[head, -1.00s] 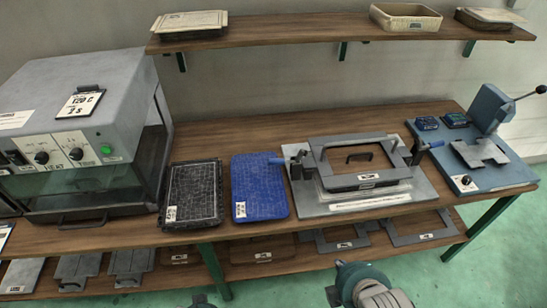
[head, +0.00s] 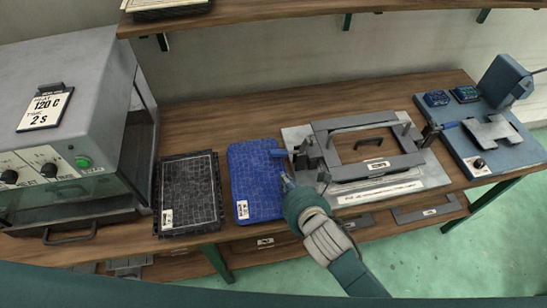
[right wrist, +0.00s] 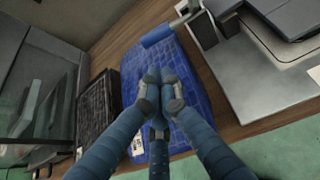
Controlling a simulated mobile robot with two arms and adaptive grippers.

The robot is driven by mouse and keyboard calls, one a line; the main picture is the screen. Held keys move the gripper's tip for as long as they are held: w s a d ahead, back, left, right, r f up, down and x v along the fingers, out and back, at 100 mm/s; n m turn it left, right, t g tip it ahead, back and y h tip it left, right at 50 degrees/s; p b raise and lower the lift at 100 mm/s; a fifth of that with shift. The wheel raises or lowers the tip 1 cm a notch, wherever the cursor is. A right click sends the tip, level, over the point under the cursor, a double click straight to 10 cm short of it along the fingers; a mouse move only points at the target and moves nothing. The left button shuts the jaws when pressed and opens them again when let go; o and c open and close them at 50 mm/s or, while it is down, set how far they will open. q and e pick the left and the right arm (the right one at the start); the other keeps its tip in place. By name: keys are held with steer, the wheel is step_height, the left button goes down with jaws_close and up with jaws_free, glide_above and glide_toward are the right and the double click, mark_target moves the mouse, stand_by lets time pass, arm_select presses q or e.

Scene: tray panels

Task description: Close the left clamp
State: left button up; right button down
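The left clamp (head: 301,158) stands at the left side of the grey frame fixture (head: 437,178). Its blue handle (head: 279,153) points left, over the upper right corner of the blue panel (head: 255,187). In the right wrist view the blue handle (right wrist: 157,36) lies beyond my fingertips. My right gripper (head: 286,181) is in front of the clamp, beside the blue panel's right edge, apart from the handle. Its fingers (right wrist: 160,80) are drawn together with nothing seen between them. My left gripper is not in view.
The right clamp's blue handle (head: 449,126) points right. A black tray panel (head: 188,190) lies left of the blue one, beside the grey heater (head: 85,75). A blue press (head: 505,150) stands at the right. The bench's back strip (head: 230,114) is clear.

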mark_target(276, 171)
steer(key=shift+s+d+r, duration=0.1)
steer(key=shift+s+r, duration=0.05)
steer(key=shift+s, duration=0.15)
steer(key=x, duration=1)
steer(key=shift+w+p, duration=0.25)
steer(key=shift+p, duration=0.1)
